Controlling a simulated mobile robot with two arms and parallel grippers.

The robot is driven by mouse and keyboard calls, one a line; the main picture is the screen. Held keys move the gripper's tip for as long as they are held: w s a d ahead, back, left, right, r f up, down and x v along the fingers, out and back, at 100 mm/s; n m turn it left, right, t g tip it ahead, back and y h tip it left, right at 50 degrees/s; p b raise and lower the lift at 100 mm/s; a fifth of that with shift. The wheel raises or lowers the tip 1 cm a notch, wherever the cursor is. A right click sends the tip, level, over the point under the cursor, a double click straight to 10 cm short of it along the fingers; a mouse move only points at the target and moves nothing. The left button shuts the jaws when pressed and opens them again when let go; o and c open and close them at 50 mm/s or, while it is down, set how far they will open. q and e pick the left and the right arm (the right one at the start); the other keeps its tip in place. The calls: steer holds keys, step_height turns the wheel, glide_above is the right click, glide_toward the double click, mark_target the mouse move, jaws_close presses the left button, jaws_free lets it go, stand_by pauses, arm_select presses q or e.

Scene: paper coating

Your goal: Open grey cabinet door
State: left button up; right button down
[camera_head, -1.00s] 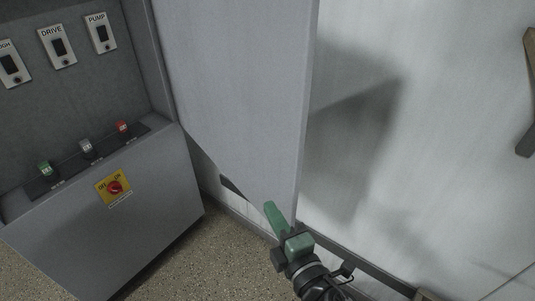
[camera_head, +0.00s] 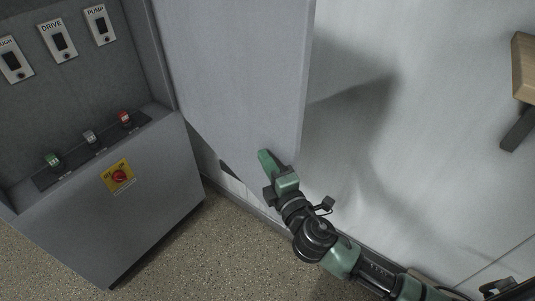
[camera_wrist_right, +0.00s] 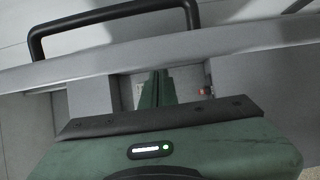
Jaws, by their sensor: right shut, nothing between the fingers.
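The grey cabinet door (camera_head: 235,75) stands swung open, its flat face filling the middle of the head view. My right gripper (camera_head: 264,157) is shut and empty, in front of the lower part of the door near its free edge. In the right wrist view, the shut green fingers (camera_wrist_right: 157,90) point past a grey bar-like edge (camera_wrist_right: 240,43), which looks like the door's rim. A black bar handle (camera_wrist_right: 110,14) shows beyond that edge, apart from the fingers. Whether the gripper touches the door cannot be told. My left gripper is out of view.
The grey control cabinet (camera_head: 150,215) stands at the left, with labelled switches and a red knob on a yellow plate (camera_head: 118,176). A white wall (camera_head: 440,130) is behind the door. A wooden-topped piece (camera_head: 522,70) is at the right edge. Speckled floor (camera_head: 215,250) lies below.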

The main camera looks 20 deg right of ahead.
steer(key=shift+w+d, duration=0.1)
steer(key=shift+d, duration=0.15)
steer(key=w+d+b, duration=0.1)
steer(key=w+d, duration=0.3)
steer(key=d, duration=0.4)
steer(key=w+d+b, duration=0.2)
steer(key=w+d, duration=0.3)
steer(key=d, duration=0.3)
steer(key=shift+d, duration=0.25)
steer(key=shift+f, duration=0.1)
